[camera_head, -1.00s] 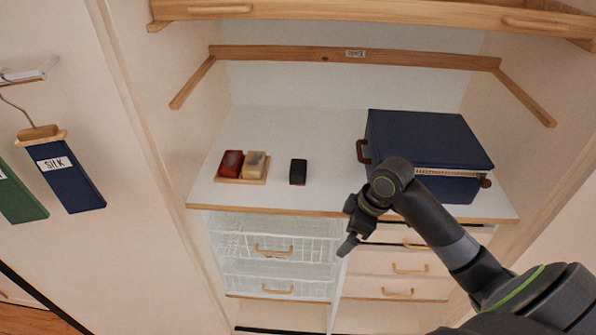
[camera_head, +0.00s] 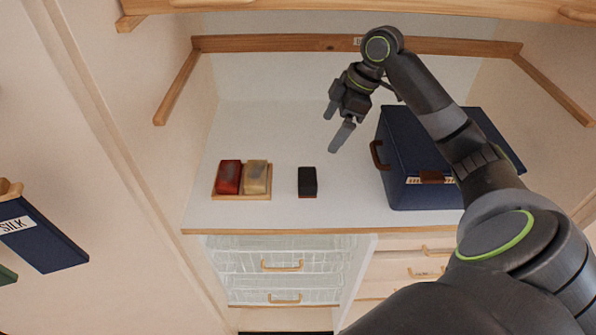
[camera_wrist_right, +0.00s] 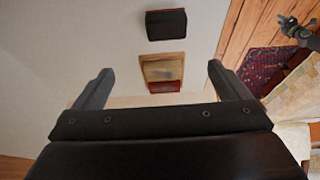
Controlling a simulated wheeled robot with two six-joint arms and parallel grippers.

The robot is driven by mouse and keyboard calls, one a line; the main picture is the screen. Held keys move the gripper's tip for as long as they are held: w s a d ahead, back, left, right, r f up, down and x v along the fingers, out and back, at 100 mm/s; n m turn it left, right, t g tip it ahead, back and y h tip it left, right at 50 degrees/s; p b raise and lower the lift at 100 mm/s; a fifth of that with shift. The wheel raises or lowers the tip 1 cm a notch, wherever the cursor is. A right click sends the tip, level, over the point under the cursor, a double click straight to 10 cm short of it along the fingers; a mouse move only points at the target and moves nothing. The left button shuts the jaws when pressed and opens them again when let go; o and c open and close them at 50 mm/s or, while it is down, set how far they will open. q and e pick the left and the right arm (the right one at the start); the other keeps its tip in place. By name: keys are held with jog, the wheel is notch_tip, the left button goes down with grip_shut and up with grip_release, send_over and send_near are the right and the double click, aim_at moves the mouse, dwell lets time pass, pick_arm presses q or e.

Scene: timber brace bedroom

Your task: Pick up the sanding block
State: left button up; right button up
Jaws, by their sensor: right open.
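A small black block with a reddish-brown lower edge (camera_head: 307,181), which looks like the sanding block, stands on the white shelf. It also shows near the top of the right wrist view (camera_wrist_right: 166,24). My right gripper (camera_head: 337,128) is open and empty, above the shelf and up to the right of the block in the head view. Its two fingers frame the lower part of the wrist view (camera_wrist_right: 160,72), apart from the block. A dark jointed part at the wrist view's upper right edge looks like my left gripper (camera_wrist_right: 298,30); its jaws are too small to read.
A wooden tray (camera_head: 242,197) with a red block (camera_head: 229,177) and a tan block (camera_head: 256,177) is left of the black block. A blue case (camera_head: 430,185) stands to the right. A wooden rail (camera_head: 270,43) crosses behind. Wire drawers (camera_head: 280,262) are below. Shelf between is clear.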

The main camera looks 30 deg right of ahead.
pick_arm(q)
jog(key=s+r+p, duration=0.2)
jog(key=s, duration=0.4)
pick_arm(e)
send_near(308, 177)
jog(key=x, duration=0.1)
jog(key=p+x, duration=0.1)
jog(key=shift+w+a+f, duration=0.2)
jog(key=shift+w+a, duration=0.05)
jog(key=shift+w, duration=0.1)
jog(key=shift+x, duration=0.95)
jog(key=shift+f, duration=0.2)
jog(key=p+x, duration=0.3)
jog(key=x, duration=0.1)
jog(key=shift+s+f, duration=0.15)
jog(key=shift+f, duration=0.1)
pick_arm(q)
jog(key=r, duration=0.1)
jog(key=w+r, duration=0.1)
jog(key=r, duration=0.1)
jog(key=w+r, duration=0.1)
jog(key=shift+r, duration=0.15)
pick_arm(e)
jog(key=shift+a+f, duration=0.15)
jog(key=shift+f, duration=0.25)
